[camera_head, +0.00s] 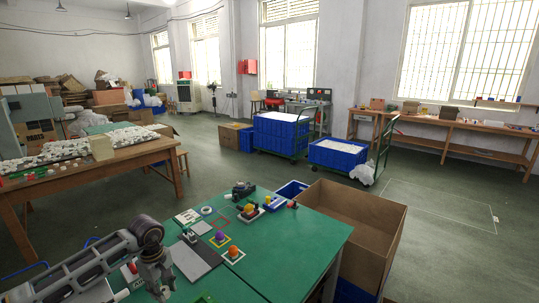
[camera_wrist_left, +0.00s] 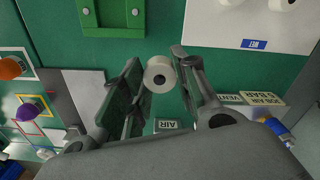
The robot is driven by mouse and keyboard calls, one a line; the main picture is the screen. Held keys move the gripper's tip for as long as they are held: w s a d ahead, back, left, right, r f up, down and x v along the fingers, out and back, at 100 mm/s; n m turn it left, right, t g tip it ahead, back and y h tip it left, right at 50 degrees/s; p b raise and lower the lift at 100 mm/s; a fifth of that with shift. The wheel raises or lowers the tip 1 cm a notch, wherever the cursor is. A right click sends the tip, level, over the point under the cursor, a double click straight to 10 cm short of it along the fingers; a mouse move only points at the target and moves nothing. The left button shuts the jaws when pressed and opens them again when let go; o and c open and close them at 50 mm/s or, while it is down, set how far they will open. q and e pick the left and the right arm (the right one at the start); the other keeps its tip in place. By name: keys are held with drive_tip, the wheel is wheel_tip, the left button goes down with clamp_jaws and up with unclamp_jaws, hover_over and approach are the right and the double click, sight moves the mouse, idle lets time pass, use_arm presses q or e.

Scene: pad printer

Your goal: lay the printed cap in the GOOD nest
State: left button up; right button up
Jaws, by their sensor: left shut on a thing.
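In the head view my left gripper (camera_head: 156,285) is low at the left, over the near part of the green table (camera_head: 300,237). The cap cannot be made out there. A white panel (camera_wrist_left: 215,30) with white round pieces and a blue label (camera_wrist_left: 254,44) lies at the top right of the wrist view; its lettering is too small to read. I cannot tell which place is the GOOD nest. My right gripper is not in view.
A green block (camera_wrist_left: 110,14) lies beyond the fingers. Orange (camera_head: 233,251) and purple (camera_head: 220,235) pieces stand on the table. A cardboard box (camera_head: 352,225) stands at the table's right.

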use_arm(q)
drive_tip(key=m, duration=0.2)
drive_tip(key=d+m, duration=0.1)
drive_tip(key=m, duration=0.3)
drive_tip(key=shift+s+d+f+m, duration=0.2)
drive_tip(key=shift+s+d+m, duration=0.1)
drive_tip(key=shift+m, duration=0.1)
drive_tip(key=s+d+f+m, duration=0.1)
drive_tip(key=d+m, duration=0.1)
drive_tip(key=d, duration=0.1)
drive_tip(key=s+d+f+m, duration=0.1)
drive_tip(key=s+d+m, duration=0.1)
drive_tip(key=d, duration=0.1)
drive_tip(key=s+d+f+m, duration=0.1)
drive_tip(key=d+m, duration=0.2)
drive_tip(key=shift+s+d+f, duration=0.15)
drive_tip(key=shift+s+d, duration=0.05)
